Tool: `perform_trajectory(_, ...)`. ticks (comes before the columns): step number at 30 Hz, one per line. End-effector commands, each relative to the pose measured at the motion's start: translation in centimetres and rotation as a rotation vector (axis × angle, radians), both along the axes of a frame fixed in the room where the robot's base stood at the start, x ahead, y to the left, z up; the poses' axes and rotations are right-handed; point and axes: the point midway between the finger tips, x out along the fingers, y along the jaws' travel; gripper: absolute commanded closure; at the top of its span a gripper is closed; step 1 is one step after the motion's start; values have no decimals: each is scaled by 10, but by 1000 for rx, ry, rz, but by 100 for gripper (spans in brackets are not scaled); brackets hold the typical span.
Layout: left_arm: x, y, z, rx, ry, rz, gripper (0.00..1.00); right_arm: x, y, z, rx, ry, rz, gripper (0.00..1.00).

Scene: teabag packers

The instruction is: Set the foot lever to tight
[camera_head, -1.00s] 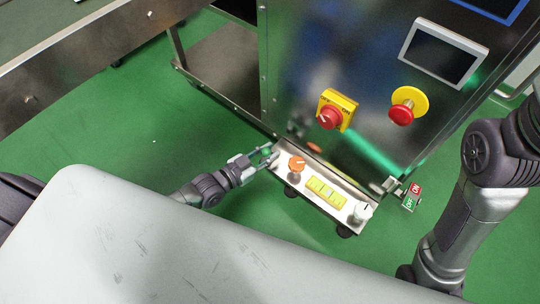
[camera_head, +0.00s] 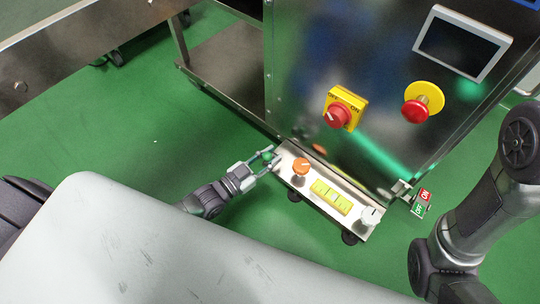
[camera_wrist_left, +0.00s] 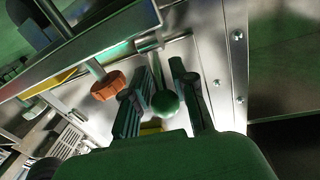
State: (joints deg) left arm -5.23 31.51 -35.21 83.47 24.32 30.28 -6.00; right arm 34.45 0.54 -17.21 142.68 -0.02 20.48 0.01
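The foot lever ends in a green ball knob (camera_head: 267,155) at the left end of the low metal panel (camera_head: 327,200) on the machine's base. In the left wrist view the green knob (camera_wrist_left: 165,103) sits on a short metal rod that runs up to a pivot on the panel. My left gripper (camera_head: 267,160) reaches in from the left with its fingers either side of the knob. In the left wrist view its fingers (camera_wrist_left: 163,95) look apart, with the knob between them; firm contact cannot be told. My right arm shows at the right, its gripper out of view.
The panel also bears an orange knob (camera_head: 300,166), a yellow label (camera_head: 331,197) and a white knob (camera_head: 371,215). Above are a red rotary switch (camera_head: 338,115) and an emergency stop (camera_head: 416,110). An ON/OFF sign (camera_head: 422,202) hangs right. Green floor (camera_head: 130,140) lies open at left.

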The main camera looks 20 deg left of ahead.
Motion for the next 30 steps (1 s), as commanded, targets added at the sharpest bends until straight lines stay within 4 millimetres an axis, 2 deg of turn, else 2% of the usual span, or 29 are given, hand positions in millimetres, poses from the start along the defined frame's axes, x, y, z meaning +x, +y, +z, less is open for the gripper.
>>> perform_trajectory(1, -1, -1, -1, 0, 2, -1, 65, 0, 0, 0, 0, 0, 0, 100)
perform_trajectory(4, -1, 0, -1, 1, 2, -1, 51, 0, 0, 0, 0, 0, 0, 100)
perform_trajectory(12, -1, 0, 0, 1, 1, -1, 51, 1, 0, 0, 0, 3, 0, 100)
perform_trajectory(16, -8, 4, -1, 2, 3, -1, 51, 1, 0, -1, 1, 3, 0, 100)
perform_trajectory(30, -87, 48, -5, 1, 5, -1, 51, 0, 0, 0, 0, 2, 0, 100)
